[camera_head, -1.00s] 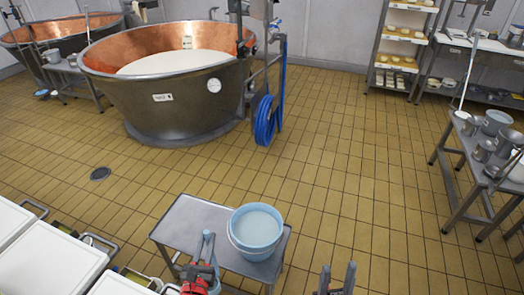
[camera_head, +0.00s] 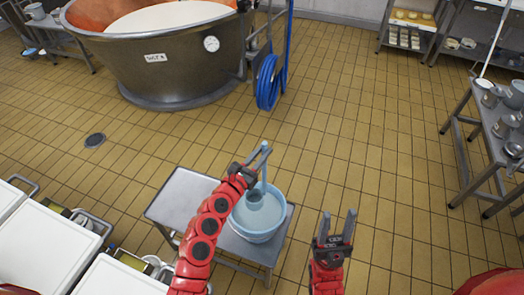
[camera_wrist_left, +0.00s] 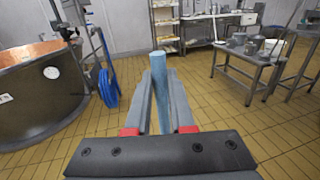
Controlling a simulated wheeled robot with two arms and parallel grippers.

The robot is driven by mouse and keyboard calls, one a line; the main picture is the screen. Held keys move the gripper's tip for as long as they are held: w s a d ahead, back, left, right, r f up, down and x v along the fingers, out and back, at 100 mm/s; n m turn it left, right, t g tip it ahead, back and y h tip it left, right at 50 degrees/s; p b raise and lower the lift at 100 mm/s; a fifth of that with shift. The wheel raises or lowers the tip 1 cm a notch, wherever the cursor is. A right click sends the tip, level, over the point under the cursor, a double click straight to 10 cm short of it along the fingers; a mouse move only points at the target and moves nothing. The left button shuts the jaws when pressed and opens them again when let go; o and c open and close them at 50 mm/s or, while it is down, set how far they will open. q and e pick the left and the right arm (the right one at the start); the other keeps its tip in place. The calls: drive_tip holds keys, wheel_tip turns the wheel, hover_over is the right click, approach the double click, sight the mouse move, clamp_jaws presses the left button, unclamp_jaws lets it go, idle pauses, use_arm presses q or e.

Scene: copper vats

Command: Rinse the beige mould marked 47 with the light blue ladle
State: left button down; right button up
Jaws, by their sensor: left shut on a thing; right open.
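My left gripper (camera_head: 262,150) is shut on the handle of the light blue ladle (camera_head: 264,170). The handle stands upright, and the ladle's cup hangs over the opening of the light blue bucket (camera_head: 262,237). I cannot tell whether the cup touches the liquid. In the left wrist view the ladle handle (camera_wrist_left: 159,85) is between the fingers. My right gripper (camera_head: 338,228) is open and empty, right of the bucket. I cannot make out a beige mould marked 47 in these views.
The bucket stands on a small grey table (camera_head: 180,195). White lidded containers (camera_head: 45,250) are at the lower left. A copper-lined vat (camera_head: 170,60) and a blue hose (camera_head: 268,82) are behind. A table with metal vessels (camera_head: 492,130) stands right. Floor between is clear.

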sight(263, 182)
use_arm(q)
wheel_tip(263, 182, down, 16)
drive_tip(key=b, duration=1.3)
drive_tip(key=shift+w+f, duration=0.1)
drive_tip(key=shift+f, duration=0.15)
wheel_tip(263, 182, up, 21)
drive_tip(key=p, duration=2.1)
drive_tip(key=shift+p, duration=0.3)
